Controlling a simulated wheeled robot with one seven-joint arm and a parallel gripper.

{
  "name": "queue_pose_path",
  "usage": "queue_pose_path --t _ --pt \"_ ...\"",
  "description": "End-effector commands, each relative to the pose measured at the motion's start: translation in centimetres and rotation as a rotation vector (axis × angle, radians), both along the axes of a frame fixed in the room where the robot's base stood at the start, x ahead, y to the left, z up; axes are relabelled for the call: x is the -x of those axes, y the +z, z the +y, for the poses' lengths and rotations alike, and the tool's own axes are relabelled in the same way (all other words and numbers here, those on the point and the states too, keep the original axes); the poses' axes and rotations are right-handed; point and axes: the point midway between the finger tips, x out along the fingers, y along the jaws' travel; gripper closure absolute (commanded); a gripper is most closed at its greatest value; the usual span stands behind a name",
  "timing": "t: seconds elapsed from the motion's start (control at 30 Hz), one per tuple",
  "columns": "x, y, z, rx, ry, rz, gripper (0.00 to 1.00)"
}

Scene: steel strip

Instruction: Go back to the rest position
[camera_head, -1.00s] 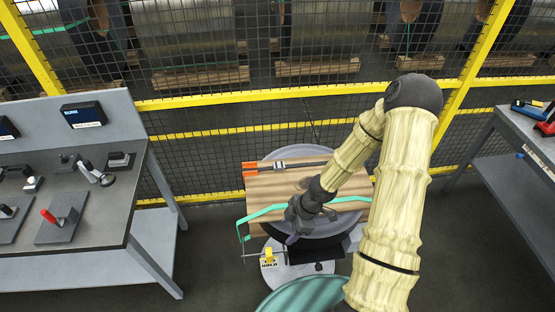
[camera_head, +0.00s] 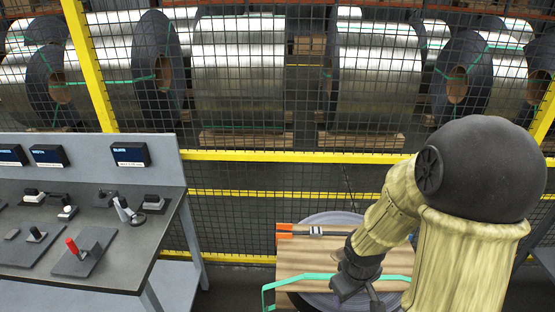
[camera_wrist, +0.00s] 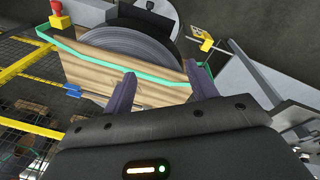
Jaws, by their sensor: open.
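My gripper (camera_head: 362,298) is in the lower right of the head view, over a round stand that carries a wooden board (camera_head: 312,262). In the wrist view my gripper (camera_wrist: 160,92) shows two dark purple fingers spread apart with nothing between them. Past the fingertips lie the board (camera_wrist: 75,60) and a green strip (camera_wrist: 100,62) running along it. The green strip (camera_head: 300,278) also shows in the head view. My arm comes in from the right and hides part of the stand.
A grey workbench (camera_head: 130,262) with small fixtures and a red-handled device (camera_head: 72,246) stands at left. A yellow-framed mesh fence (camera_head: 290,156) runs behind, with large steel coils (camera_head: 238,75) beyond it. Dark floor is open between bench and stand.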

Motion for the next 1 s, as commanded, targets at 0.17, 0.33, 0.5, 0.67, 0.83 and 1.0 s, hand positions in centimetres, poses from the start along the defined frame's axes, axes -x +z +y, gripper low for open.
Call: queue_pose_path --t 0.17,0.33,0.5,0.67,0.83,1.0 --pt "1.8 1.6 1.1 -0.054 -0.27 -0.073 0.43" --pt "3.2 2.8 2.0 -0.13 -0.449 -0.109 0.43" --pt "3.5 3.2 2.3 -0.149 -0.491 -0.111 0.43" --pt "3.5 3.2 2.2 -0.148 -0.489 -0.111 0.43" --pt "3.5 3.2 2.2 -0.147 -0.487 -0.111 0.43" --pt "3.5 3.2 2.2 -0.147 -0.487 -0.111 0.43"
